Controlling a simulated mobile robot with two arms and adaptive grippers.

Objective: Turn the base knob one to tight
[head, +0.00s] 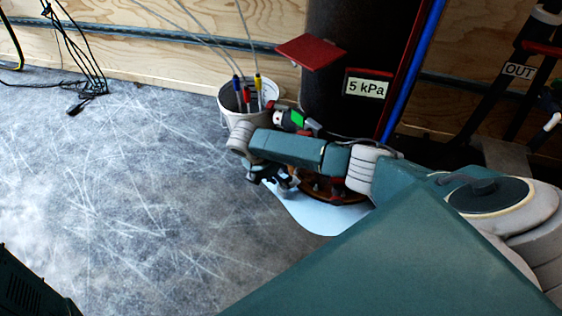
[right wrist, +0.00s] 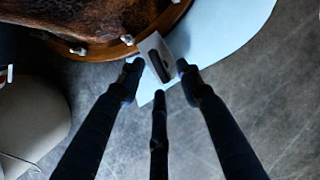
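The dark filter column (head: 335,75) stands at the back wall, with a "5 kPa" label on it. Its round brown base (head: 340,193) is mostly hidden behind my right arm in the head view. In the right wrist view the base's rim (right wrist: 95,52) carries small metal fittings. A silvery metal knob (right wrist: 155,58) sits at the rim, between the fingertips of my right gripper (right wrist: 158,72). The fingers are spread on either side of it; contact is not clear. In the head view my right gripper (head: 272,178) is low beside the base. My left gripper is out of view.
A light blue sheet (head: 315,212) lies under the base. A white bucket (head: 232,108) holding several coloured-handled rods stands left of the column. A red plate (head: 310,52) juts from the column. Black cables (head: 88,85) hang at the left wall. The scratched floor (head: 130,190) is clear.

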